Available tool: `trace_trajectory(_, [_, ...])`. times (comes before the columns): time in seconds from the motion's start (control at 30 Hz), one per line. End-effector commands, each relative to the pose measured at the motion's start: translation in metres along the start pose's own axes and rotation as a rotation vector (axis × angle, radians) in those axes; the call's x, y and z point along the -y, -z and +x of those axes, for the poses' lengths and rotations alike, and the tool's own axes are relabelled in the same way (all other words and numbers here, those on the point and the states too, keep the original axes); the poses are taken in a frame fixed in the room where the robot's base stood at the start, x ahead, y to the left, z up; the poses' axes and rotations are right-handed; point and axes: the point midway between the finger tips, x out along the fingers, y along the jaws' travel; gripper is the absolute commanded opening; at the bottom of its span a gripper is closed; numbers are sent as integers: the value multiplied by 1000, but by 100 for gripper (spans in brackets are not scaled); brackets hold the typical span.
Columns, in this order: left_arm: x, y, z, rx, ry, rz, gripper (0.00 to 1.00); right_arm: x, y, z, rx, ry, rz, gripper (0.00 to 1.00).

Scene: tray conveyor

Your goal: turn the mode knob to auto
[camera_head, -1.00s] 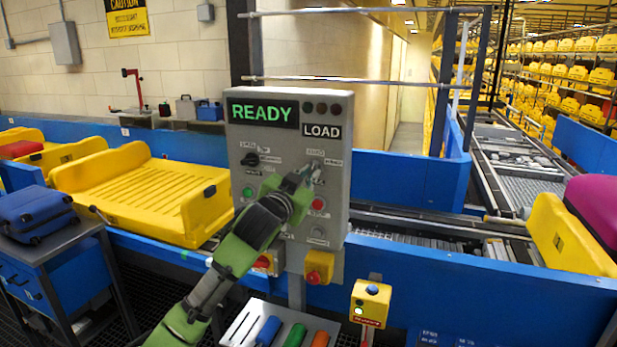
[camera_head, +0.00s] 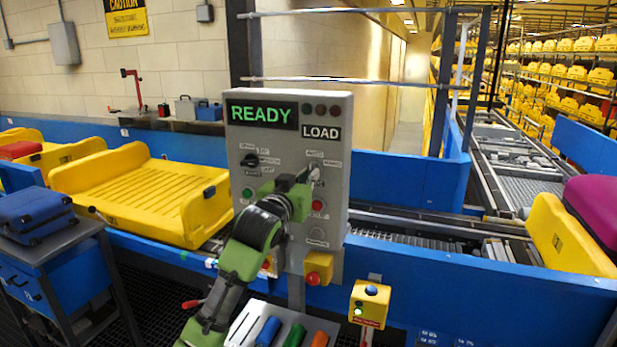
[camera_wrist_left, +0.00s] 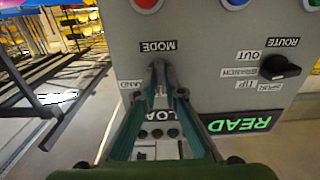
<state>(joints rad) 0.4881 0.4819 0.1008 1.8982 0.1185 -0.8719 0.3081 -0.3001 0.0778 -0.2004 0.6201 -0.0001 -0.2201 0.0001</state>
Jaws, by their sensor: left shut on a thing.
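The grey control panel (camera_head: 268,142) stands at the middle of the head view. My left gripper (camera_head: 313,174) reaches the panel's right side, at the mode knob's place below the AUTO label (camera_head: 314,153) and beside the MANU label (camera_head: 333,163). In the left wrist view the fingers (camera_wrist_left: 160,80) close together just below the upside-down MODE label (camera_wrist_left: 158,46). They are shut on the mode knob, which is mostly hidden between them, so I cannot tell its exact pointing. My right gripper is not in view.
The black route knob (camera_wrist_left: 280,67) sits on the same panel, beside the mode area. The READY display (camera_head: 262,113) is lit green. A green button (camera_head: 247,192) and a red button (camera_head: 318,205) are close to the gripper. A yellow box with a red button (camera_head: 319,268) is below.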

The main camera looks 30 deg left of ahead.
Motion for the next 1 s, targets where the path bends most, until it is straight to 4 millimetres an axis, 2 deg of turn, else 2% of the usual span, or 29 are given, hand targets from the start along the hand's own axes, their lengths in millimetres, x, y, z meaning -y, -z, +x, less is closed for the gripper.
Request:
trace_trajectory(0.13, [0,0,0,0,-1,-3,0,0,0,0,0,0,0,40])
trace_trajectory(0.2, [0,0,0,0,-1,-3,22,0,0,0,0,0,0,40])
trace_trajectory(0.23, [0,0,0,0,-1,-3,26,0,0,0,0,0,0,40])
trace_trajectory(0.67, [0,0,-5,-1,-1,-1,26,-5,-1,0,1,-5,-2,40])
trace_trajectory(0.77, [0,0,-16,-1,-1,0,26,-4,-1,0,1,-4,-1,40])
trace_trajectory(1.0, [0,0,-62,-1,-1,0,26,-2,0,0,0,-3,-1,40])
